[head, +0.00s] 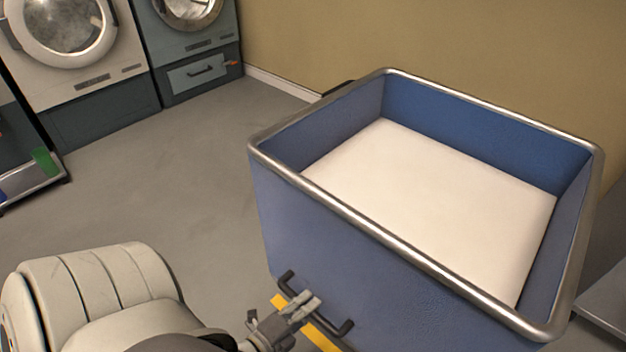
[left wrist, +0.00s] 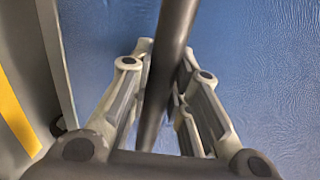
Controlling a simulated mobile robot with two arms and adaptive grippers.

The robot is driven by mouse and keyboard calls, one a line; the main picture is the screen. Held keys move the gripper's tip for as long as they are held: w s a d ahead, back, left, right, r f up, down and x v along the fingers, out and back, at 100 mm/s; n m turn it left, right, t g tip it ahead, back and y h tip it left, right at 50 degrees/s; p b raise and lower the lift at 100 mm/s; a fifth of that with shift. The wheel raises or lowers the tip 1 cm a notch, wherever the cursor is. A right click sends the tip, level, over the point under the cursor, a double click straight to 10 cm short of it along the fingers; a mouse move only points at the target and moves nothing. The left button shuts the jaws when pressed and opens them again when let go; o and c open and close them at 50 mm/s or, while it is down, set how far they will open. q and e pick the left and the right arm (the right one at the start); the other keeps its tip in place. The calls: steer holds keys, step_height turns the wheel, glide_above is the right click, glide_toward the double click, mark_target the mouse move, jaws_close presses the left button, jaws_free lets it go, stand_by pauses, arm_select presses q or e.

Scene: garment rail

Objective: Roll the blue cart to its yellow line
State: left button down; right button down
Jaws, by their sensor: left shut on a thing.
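The blue cart (head: 350,235) stands at the right in the head view, an open box with a metal rim and a pale white inside. A dark bar handle (head: 335,326) is on its near side. My left gripper (head: 302,305) is shut on this handle. In the left wrist view, the handle (left wrist: 172,60) runs between the two fingers of my left gripper (left wrist: 165,90), with the cart's blue wall (left wrist: 245,60) behind. A yellow line (head: 318,338) shows on the floor below the handle, partly hidden by the gripper and cart. My right gripper is not in view.
Front-loading machines (head: 70,60) stand at the back left. A low rack (head: 35,180) with coloured items is at the left edge. A tan wall (head: 430,45) is behind the cart, and a grey flat surface (head: 608,300) is at the right edge. The grey floor (head: 165,175) left of the cart is clear.

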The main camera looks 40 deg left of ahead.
arm_select(q)
steer(key=shift+s, duration=0.15)
steer(key=c, duration=1.3)
jaws_free()
steer(key=v, duration=1.2)
steer(key=shift+f, duration=0.1)
